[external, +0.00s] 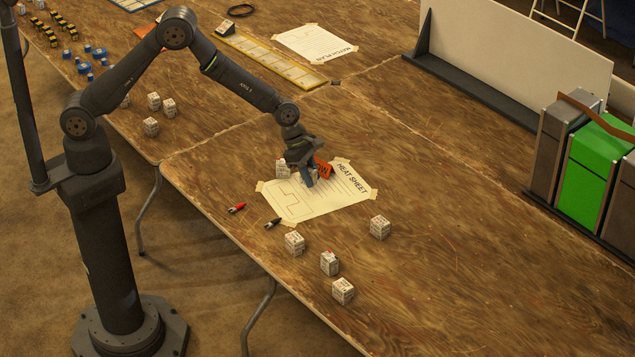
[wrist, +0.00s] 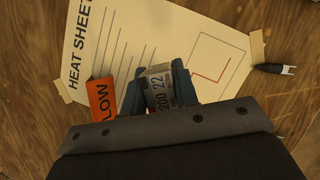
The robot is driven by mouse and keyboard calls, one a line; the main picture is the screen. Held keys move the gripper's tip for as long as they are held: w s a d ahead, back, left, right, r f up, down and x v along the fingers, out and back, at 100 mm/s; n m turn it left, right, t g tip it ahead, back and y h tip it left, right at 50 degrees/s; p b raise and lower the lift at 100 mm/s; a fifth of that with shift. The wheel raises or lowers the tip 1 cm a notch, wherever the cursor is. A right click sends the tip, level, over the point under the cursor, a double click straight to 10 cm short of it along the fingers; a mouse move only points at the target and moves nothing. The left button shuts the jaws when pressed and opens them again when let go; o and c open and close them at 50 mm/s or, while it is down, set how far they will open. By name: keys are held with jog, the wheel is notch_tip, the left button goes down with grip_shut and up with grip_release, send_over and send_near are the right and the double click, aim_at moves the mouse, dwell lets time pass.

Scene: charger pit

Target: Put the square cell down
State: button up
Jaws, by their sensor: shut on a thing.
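The square cell (wrist: 158,90), a small block with a printed white label, sits between the two blue fingers of my gripper (wrist: 158,92). In the external view my gripper (external: 308,179) points down over the heat sheet (external: 292,207), a white taped page with printed lines and an outline. The wrist view shows the sheet's lines (wrist: 135,38) and red-marked outline beyond the fingers. The cell is mostly hidden by the fingers in the external view. I cannot tell whether its underside touches the sheet.
An orange "LOW" tag (wrist: 101,98) is close beside one finger. Another white block (external: 283,168) is just left of my gripper. Several blocks (external: 294,243) stand in front of the sheet. Bare table lies to the right.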

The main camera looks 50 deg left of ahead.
aim_at(311, 196)
jog(key=shift+f, duration=2)
jog(key=shift+f, duration=0.1)
jog(key=o, duration=1.1)
jog(key=shift+c, duration=0.2)
jog(key=v, duration=1.2)
jog(key=shift+a, duration=0.1)
jog(key=x, duration=1.2)
jog(key=shift+f, duration=0.25)
jog(key=shift+r, duration=1.5)
